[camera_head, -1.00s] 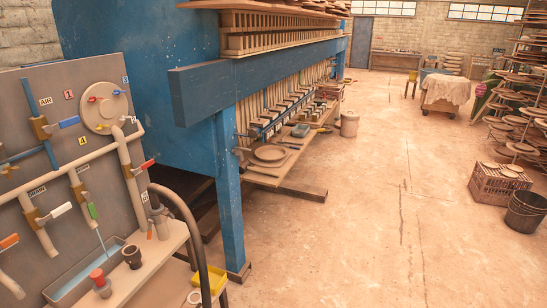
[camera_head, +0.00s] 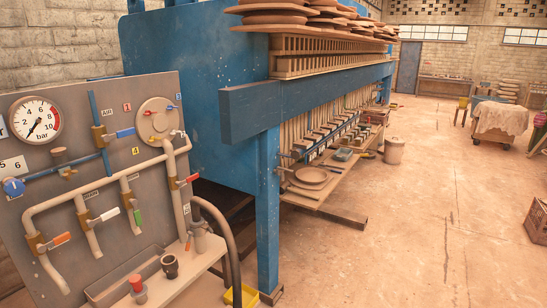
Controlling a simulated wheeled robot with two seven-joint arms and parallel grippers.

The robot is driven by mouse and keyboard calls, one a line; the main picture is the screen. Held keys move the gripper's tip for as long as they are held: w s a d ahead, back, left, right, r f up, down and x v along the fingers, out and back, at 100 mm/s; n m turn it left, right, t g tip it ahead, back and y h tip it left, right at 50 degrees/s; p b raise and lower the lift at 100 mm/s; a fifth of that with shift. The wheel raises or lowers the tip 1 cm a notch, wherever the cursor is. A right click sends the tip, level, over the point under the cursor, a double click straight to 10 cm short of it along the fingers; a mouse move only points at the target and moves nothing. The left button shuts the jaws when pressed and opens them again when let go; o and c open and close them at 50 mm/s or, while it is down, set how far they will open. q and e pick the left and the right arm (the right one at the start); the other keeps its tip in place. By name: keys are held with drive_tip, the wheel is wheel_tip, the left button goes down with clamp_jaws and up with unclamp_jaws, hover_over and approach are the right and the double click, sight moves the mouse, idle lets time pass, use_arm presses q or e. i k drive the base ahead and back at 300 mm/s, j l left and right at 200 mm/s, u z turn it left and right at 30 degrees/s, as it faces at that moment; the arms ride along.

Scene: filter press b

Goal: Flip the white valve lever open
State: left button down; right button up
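The white valve lever (camera_head: 108,214) is on the grey panel (camera_head: 110,185) at the left. It sits on a brass valve body on a beige pipe and sticks out to the right, tilted slightly upward. Neither of my grippers is in view, and nothing touches the white lever.
A red lever (camera_head: 189,179), a blue lever (camera_head: 125,132) and a pressure gauge (camera_head: 35,120) are also on the panel. Below stands a ledge with a trough (camera_head: 103,297), a red-topped item (camera_head: 138,286) and a dark cup (camera_head: 170,266).

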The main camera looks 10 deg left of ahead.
sight(91, 223)
drive_tip(key=u, duration=1.35)
